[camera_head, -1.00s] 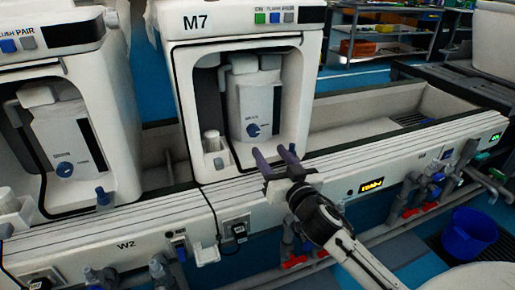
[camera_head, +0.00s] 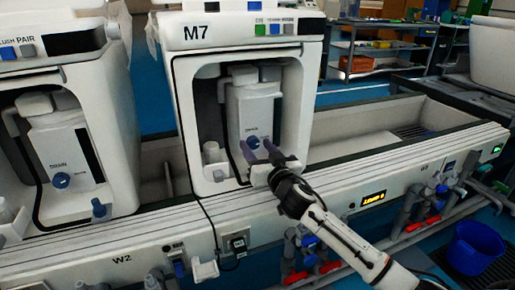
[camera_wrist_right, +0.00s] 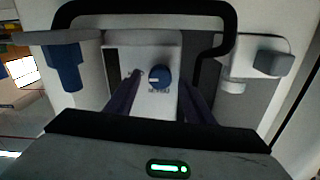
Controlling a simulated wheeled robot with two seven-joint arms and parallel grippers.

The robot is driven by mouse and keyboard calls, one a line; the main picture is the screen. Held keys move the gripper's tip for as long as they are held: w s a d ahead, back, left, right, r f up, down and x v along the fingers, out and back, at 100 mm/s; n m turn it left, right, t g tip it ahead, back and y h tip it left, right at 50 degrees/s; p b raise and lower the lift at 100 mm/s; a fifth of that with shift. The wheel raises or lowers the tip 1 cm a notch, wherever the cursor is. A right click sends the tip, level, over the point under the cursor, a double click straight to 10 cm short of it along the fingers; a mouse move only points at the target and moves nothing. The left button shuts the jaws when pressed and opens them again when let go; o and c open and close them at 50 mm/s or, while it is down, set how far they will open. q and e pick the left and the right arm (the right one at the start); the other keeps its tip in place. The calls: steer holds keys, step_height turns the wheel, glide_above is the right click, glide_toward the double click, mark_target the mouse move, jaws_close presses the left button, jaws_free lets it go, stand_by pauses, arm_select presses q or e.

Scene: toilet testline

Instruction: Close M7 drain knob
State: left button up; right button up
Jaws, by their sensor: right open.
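The M7 unit (camera_head: 185,100) is the white cabinet in the middle of the head view, with an open niche. Inside stands a white tank with a blue round drain knob (camera_head: 253,142) low on its front. In the right wrist view the knob (camera_wrist_right: 160,77) lies ahead, between the two fingers and beyond their tips. My right gripper (camera_head: 257,150) is open, with its dark fingers pointing into the niche just in front of the knob. In the wrist view the gripper (camera_wrist_right: 158,82) is empty. My left gripper is in neither view.
A white ledge (camera_head: 150,232) runs in front of the units. The niche walls and a small white cup (camera_head: 212,153) flank my right gripper. A blue bucket (camera_head: 474,247) stands on the floor at right.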

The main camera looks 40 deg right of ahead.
steer(key=c, duration=1)
steer(key=shift+c, duration=0.2)
